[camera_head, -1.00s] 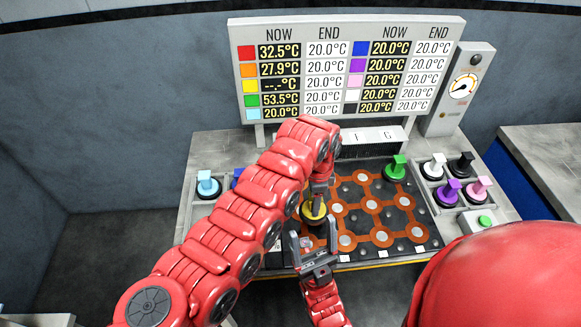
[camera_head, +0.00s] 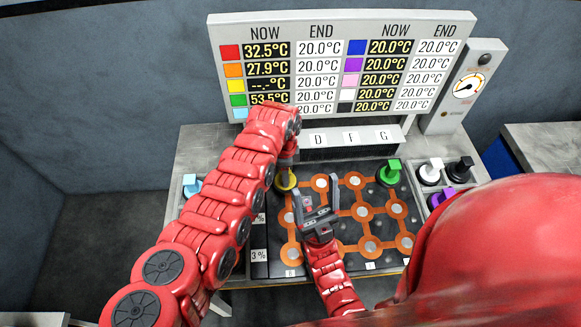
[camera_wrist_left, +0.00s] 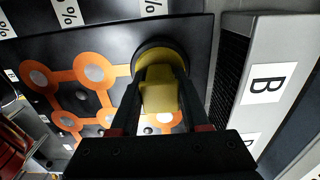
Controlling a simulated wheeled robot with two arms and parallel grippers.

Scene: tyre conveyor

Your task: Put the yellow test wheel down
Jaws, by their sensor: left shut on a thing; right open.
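My left gripper (camera_head: 287,163) is shut on the handle of the yellow test wheel (camera_head: 286,181), at the back left of the dark board (camera_head: 330,222) with orange tracks and grey round spots. In the left wrist view the fingers grip the yellow block handle (camera_wrist_left: 160,92), above a yellow disc with a dark rim. The wheel is beside the board's back edge; I cannot tell if it touches the board. My right gripper (camera_head: 317,204) is open and empty over the board, its fingers pointing toward the back.
A green wheel (camera_head: 389,173) stands at the board's back right. White (camera_head: 431,171), black (camera_head: 461,169) and purple (camera_head: 441,199) wheels stand in the right rack. A light blue wheel (camera_head: 191,185) is at the left. A temperature display (camera_head: 340,65) rises behind.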

